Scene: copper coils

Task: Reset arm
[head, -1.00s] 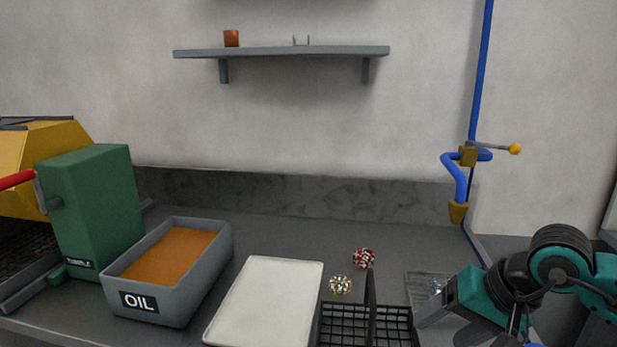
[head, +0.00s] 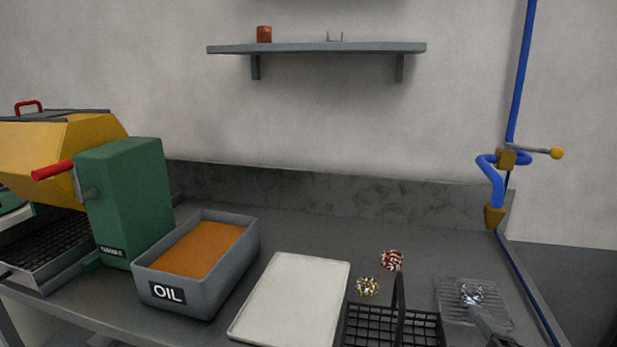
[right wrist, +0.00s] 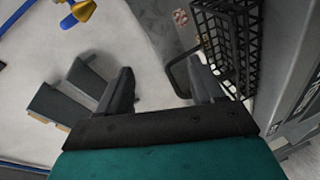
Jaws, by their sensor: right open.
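My right gripper (right wrist: 163,88) shows in the right wrist view with its two dark fingers spread apart. Nothing is held between them. A black wire basket (right wrist: 240,40) with a dark handle lies beyond the right finger. In the head view the right gripper cannot be made out for certain; a grey bar (head: 490,328) comes up from the lower edge, and I cannot tell what it is. My left gripper is in neither view.
On the counter stand an OIL tub (head: 175,310), a white tray (head: 292,300), the black basket (head: 390,328), a red coil (head: 392,260), a yellowish coil (head: 367,286) and a wire rack (head: 455,291) bearing a silver coil (head: 472,293). A blue pipe tap (head: 491,185) stands right.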

